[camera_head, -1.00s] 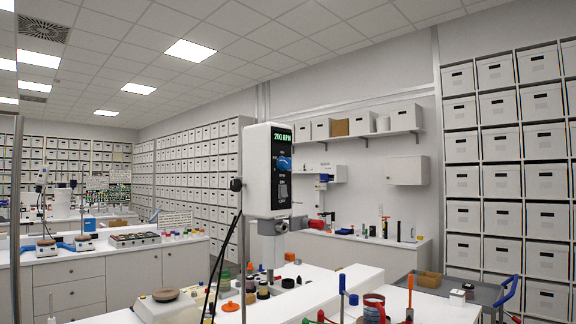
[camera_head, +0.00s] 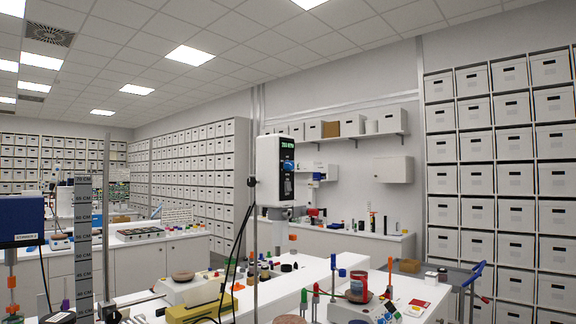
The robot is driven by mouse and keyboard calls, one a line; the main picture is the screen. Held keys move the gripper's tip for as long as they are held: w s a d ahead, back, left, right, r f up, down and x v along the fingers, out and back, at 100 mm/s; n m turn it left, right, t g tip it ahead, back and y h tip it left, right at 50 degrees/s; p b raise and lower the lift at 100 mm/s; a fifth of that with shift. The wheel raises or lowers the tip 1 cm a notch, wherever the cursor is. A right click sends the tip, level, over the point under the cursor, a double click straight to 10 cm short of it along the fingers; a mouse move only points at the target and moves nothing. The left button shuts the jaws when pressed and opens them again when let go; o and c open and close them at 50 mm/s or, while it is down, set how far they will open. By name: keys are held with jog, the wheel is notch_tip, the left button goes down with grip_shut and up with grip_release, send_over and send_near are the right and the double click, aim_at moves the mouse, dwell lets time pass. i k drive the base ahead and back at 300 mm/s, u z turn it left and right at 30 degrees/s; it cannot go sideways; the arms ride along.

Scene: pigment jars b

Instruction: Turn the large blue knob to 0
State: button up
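The large blue knob (camera_head: 288,165) is on the front panel of a white overhead stirrer head (camera_head: 268,170), just below a small green-lit display (camera_head: 287,143). The panel is seen at a steep angle, so the knob's pointer and scale are too small to read. The display's digits are also too small to read surely. The stirrer head is held up on a thin vertical rod (camera_head: 254,256) above a white bench. My gripper is not in view, and nothing is seen touching the knob.
The white bench (camera_head: 318,272) carries several jars, a yellow box (camera_head: 196,308) and a red can (camera_head: 359,286). At left stand a tall grey centimetre scale (camera_head: 83,240) and a blue device (camera_head: 22,218). Black cables hang beside the rod. The space around the stirrer head looks clear.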

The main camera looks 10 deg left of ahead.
aim_at(288, 164)
jog(key=u, duration=0.6)
jog(key=k, duration=0.15)
jog(key=z, duration=1.3)
jog(key=i, duration=1.15)
jog(key=u, duration=0.75)
